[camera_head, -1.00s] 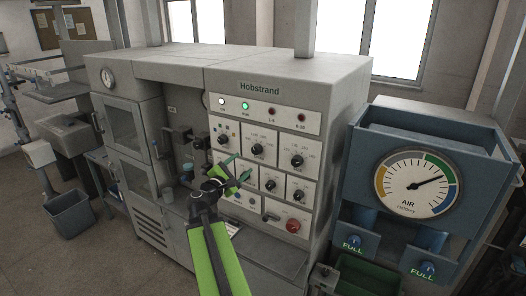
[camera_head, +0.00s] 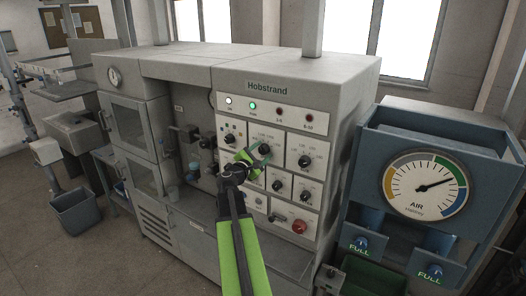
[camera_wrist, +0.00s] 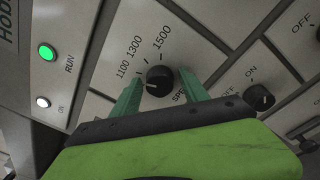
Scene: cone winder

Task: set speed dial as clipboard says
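The speed dial (camera_wrist: 159,80) is a black round knob on a white plate marked 1100, 1300 and 1500. Its white mark faces left in the wrist view, and the exact setting is hard to read. It also shows in the head view (camera_head: 264,149), on the upper part of the machine's panel. My gripper (camera_wrist: 160,90) is open, with one green finger on each side of the knob. Small gaps appear between fingers and knob; I cannot tell how deep they reach. In the head view my gripper (camera_head: 248,160) is in front of the panel. I cannot make out a clipboard.
Other knobs surround the dial, one (camera_head: 305,161) to its right and one (camera_head: 277,185) below. A red button (camera_head: 299,227) is lower right. The green RUN lamp (camera_head: 252,106) is lit above. A blue air gauge unit (camera_head: 372,130) stands right of the machine.

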